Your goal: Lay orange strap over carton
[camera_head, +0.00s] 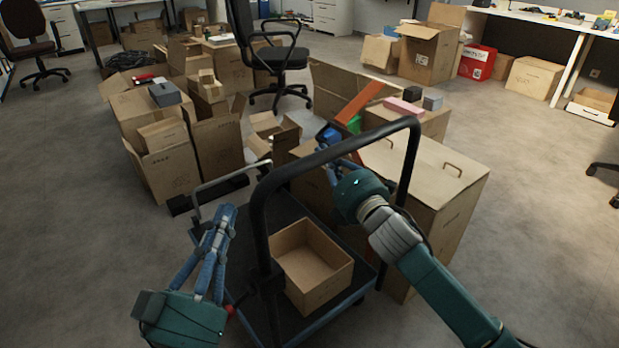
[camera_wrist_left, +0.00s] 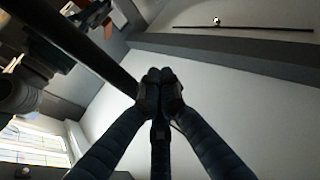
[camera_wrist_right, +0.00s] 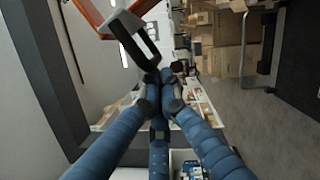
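An orange strap-like strip (camera_head: 358,102) slants up at the cartons behind the cart in the head view. Orange also shows at the top of the right wrist view (camera_wrist_right: 92,18). My right gripper (camera_head: 330,140) reaches past the cart handle, close to the strip's lower end. Its fingertips are together in its wrist view (camera_wrist_right: 161,82), with a dark looped piece (camera_wrist_right: 136,38) right by them; I cannot tell if they touch it. My left gripper (camera_head: 222,218) is left of the cart handle, its fingertips together and empty (camera_wrist_left: 160,82). A closed carton (camera_head: 440,172) stands right of the cart.
An open empty carton (camera_head: 312,268) sits on my cart, whose black handle (camera_head: 262,215) arches between the arms. Open cartons (camera_head: 165,160) crowd the back left. A pink block (camera_head: 403,106) and grey blocks lie on a carton behind.

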